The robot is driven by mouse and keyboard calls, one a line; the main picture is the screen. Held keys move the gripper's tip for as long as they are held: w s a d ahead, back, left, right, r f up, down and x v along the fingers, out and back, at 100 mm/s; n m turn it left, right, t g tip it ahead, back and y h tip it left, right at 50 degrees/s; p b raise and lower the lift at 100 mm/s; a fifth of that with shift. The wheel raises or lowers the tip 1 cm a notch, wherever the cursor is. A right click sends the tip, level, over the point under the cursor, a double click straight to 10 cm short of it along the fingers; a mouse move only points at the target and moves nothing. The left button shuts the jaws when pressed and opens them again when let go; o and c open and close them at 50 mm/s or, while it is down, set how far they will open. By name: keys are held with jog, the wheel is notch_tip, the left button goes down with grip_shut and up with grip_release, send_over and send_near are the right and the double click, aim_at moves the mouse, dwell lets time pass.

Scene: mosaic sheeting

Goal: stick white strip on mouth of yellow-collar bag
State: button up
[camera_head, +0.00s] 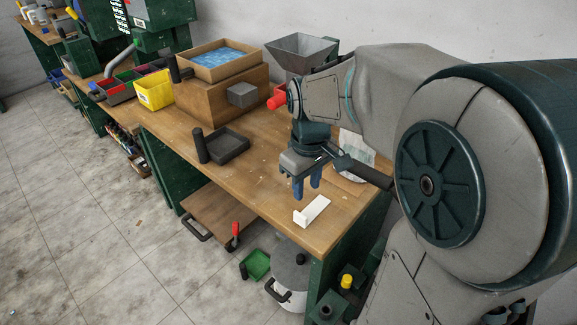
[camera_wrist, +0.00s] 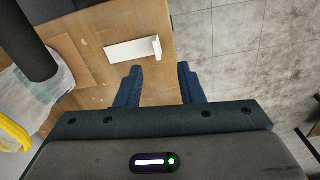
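The white strip (camera_head: 314,211) lies on the wooden workbench near its front right edge, with one end turned up. It also shows in the wrist view (camera_wrist: 128,50). My gripper (camera_head: 306,191) points down, open and empty, just above and behind the strip. In the wrist view the gap between its fingertips (camera_wrist: 160,68) lies beyond the strip's turned-up end, over the bench edge. A clear bag (camera_wrist: 48,78) is at the left of the wrist view, with a yellow collar (camera_wrist: 12,135) cut by the frame edge. In the head view the bag (camera_head: 350,146) is partly hidden by my arm.
A dark cylinder (camera_wrist: 30,42) crosses above the bag. On the bench (camera_head: 240,185) stand a black tray (camera_head: 224,158), a wooden box (camera_head: 215,107), a yellow bin (camera_head: 154,95) and a grey hopper (camera_head: 300,52). The bench front between tray and strip is clear.

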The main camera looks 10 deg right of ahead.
aim_at(300, 215)
jog(key=shift+n, duration=0.8)
jog(key=w+f, duration=0.1)
jog(key=f, duration=0.3)
jog(key=w+f+b, duration=0.1)
jog(key=f, duration=0.4)
jog(key=w+f, duration=0.1)
jog(key=f, duration=0.3)
jog(key=shift+a+f, duration=0.1)
jog(key=shift+f, duration=0.2)
grip_shut()
